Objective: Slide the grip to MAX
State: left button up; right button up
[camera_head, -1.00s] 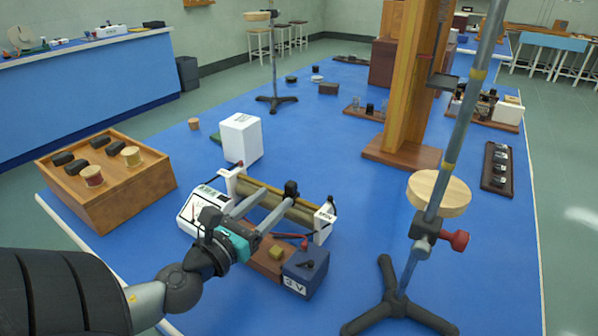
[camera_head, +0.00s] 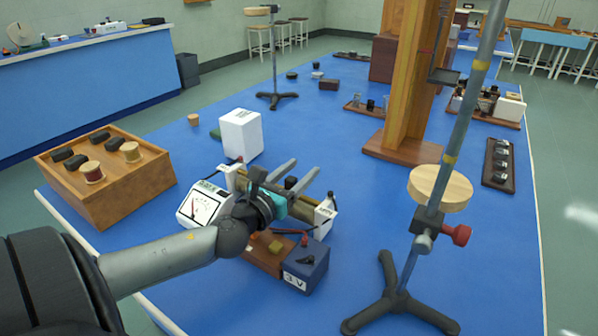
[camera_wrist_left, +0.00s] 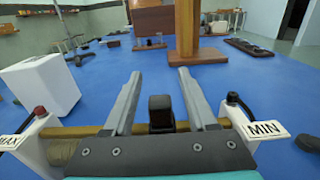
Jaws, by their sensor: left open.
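The rheostat's black grip (camera_wrist_left: 161,112) sits on a brass rod between two white end posts. In the left wrist view the MAX label (camera_wrist_left: 10,142) is at the left end and the MIN label (camera_wrist_left: 268,129) at the right end. The grip is between the two and nearer MIN. My left gripper (camera_wrist_left: 158,84) is open, its two grey fingers on either side of the grip with gaps showing. In the head view my left gripper (camera_head: 297,172) reaches over the rheostat, and the grip (camera_head: 291,183) shows between its fingers. My right gripper is not in view.
A white box (camera_head: 241,135) stands behind the rheostat. A meter (camera_head: 203,206) and a blue 3 V battery box (camera_head: 306,268) stand close by. A wooden tray (camera_head: 120,195) is at left. A metal stand (camera_head: 398,300) rises at right.

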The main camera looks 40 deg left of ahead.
pick_arm(q)
jog(key=shift+c, duration=0.4)
grip_shut()
dwell(1.1)
